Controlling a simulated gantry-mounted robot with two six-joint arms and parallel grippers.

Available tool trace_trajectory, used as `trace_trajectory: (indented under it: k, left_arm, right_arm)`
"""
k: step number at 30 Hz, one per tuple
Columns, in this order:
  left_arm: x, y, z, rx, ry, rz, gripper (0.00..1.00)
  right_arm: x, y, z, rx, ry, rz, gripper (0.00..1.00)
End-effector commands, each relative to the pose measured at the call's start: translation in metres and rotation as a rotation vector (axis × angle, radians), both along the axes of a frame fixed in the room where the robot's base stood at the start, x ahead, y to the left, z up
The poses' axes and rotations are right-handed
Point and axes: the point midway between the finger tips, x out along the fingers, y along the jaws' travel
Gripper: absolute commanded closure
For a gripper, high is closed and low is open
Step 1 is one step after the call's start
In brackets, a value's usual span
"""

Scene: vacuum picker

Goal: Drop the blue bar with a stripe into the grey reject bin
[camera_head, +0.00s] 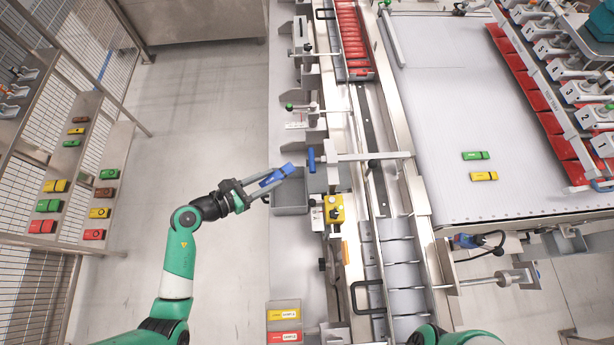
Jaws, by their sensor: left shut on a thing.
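My left gripper (271,184) is shut on a blue bar (279,174), which sticks out past the fingertips, tilted up to the right. A stripe on it is too small to make out for sure. The grey bin (291,209) is an open tray on the near side of the machine frame. The gripper and bar are over the bin's upper left part in the picture; their height above it is hard to tell. My right arm shows only as a green piece at the bottom edge, and its gripper is out of view.
A blue-ended pusher (312,160) and a yellow box (334,208) stand close to the bin's right. A chute (352,40) holds red bars. A tray (284,308) with a yellow and a red bar is below. The white belt (450,110) carries a green and a yellow bar.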

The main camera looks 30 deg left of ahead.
Motion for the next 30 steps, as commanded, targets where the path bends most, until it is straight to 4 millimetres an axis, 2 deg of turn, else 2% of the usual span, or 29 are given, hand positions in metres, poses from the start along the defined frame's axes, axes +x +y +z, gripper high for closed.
trace_trajectory:
  k: [1,3,9,12,16,25,30]
  left_arm:
    - [0.005,0.005,-0.042,0.0,0.001,0.012,1.0]
    - [0.012,0.012,-0.072,0.001,0.0,0.03,1.0]
    - [0.029,0.03,-0.148,0.005,0.0,0.076,1.0]
    - [0.035,0.037,-0.172,0.007,-0.001,0.091,1.0]
    - [0.04,0.042,-0.188,0.009,-0.001,0.105,1.0]
    - [0.041,0.044,-0.191,0.009,0.0,0.108,1.0]
    - [0.041,0.044,-0.207,0.009,0.0,0.108,1.0]
  right_arm:
    - [0.0,0.0,-0.04,0.0,0.0,0.0,0.5]
    - [0.0,0.0,-0.068,0.0,0.0,0.0,0.5]
    - [0.0,0.0,-0.138,0.0,0.0,0.0,0.5]
    - [0.0,0.0,-0.161,0.0,0.0,0.0,0.5]
    - [0.0,0.0,-0.174,0.0,-0.001,0.0,0.5]
    - [0.0,0.0,-0.177,0.0,-0.001,0.0,0.5]
    - [0.0,0.0,-0.195,0.0,-0.001,0.0,0.5]
